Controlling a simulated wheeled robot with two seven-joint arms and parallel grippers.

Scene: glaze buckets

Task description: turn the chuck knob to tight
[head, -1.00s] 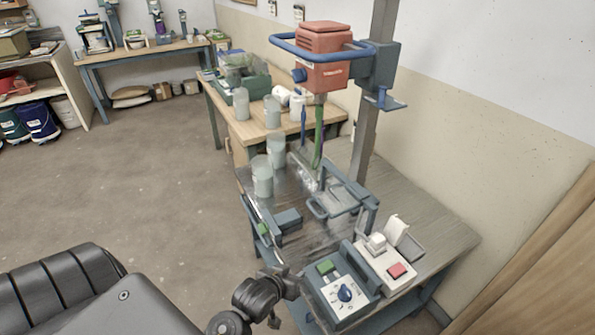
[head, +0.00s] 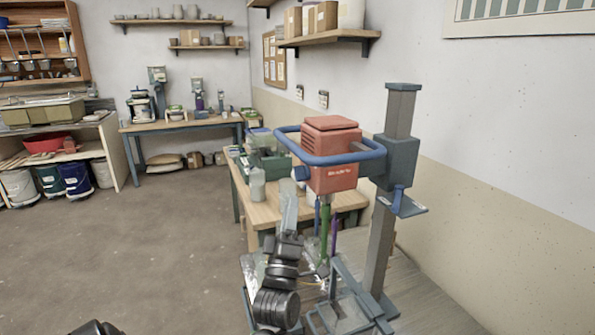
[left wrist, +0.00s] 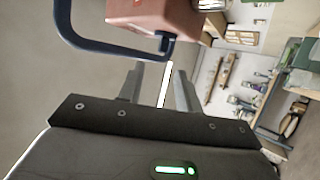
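The red mixer head (head: 331,160) hangs on a grey column with a blue loop handle (head: 290,146) around it. A blue knob (head: 300,173) sticks out of its left side; I cannot tell its setting or whether it is the chuck knob. A green-and-purple shaft (head: 324,232) hangs below. My left gripper (head: 289,200) points up, just left of and below the knob, apparently apart from it.
A wooden table (head: 262,205) with a green crate (head: 268,167) and jars stands behind. The mixer's bench (head: 415,300) is partly cut off below. A blue lever (head: 398,200) sits right of the head. The floor at left is open.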

